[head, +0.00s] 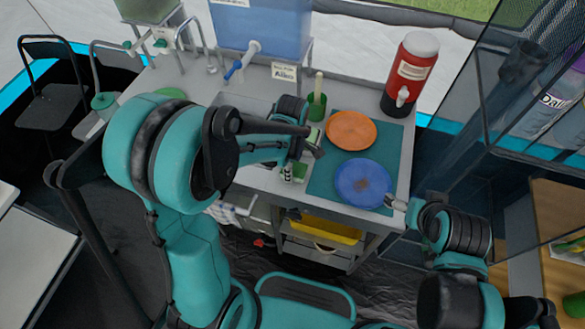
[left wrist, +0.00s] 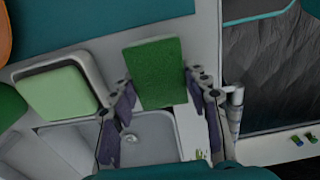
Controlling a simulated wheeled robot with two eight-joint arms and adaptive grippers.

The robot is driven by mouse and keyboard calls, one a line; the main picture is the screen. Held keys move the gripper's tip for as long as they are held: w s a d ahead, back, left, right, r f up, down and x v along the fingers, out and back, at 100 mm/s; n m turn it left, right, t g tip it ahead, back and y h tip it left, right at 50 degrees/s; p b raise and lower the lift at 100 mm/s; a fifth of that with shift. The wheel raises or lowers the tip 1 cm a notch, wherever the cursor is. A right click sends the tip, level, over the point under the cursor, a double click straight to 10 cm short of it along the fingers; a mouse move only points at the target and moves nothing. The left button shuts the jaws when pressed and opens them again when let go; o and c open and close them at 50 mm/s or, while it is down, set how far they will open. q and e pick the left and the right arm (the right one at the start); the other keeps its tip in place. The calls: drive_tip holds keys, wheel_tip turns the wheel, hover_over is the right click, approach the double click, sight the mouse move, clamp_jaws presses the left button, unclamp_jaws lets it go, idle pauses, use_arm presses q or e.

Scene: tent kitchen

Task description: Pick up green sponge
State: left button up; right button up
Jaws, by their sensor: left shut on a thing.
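The green sponge (left wrist: 158,72) sits between the fingers of my left gripper (left wrist: 158,92) in the left wrist view, and the fingers are shut on it. In the head view my left gripper (head: 312,150) is over the counter, left of the plates, and my arm hides much of this spot.
A blue plate (head: 363,184) and an orange plate (head: 351,130) lie on a teal mat (head: 320,185). A green cup (head: 316,106) and a red drink dispenser (head: 411,73) stand behind. A sink (left wrist: 150,135) is close to the left gripper. A yellow tray (head: 325,228) sits below the counter.

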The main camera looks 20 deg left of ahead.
sight(296, 168)
use_arm(q)
drive_tip(key=r+p, duration=0.1)
drive_tip(key=r, duration=0.1)
drive_tip(key=d+r+p, duration=0.1)
drive_tip(key=r, duration=0.1)
drive_tip(key=shift+r, duration=0.2)
drive_tip(key=d+r+p, duration=0.2)
drive_tip(key=d+r, duration=0.4)
drive_tip(key=d, duration=0.4)
drive_tip(key=shift+w+d+p, duration=0.35)
drive_tip(key=shift+c, duration=1)
drive_tip(key=shift+w, duration=0.1)
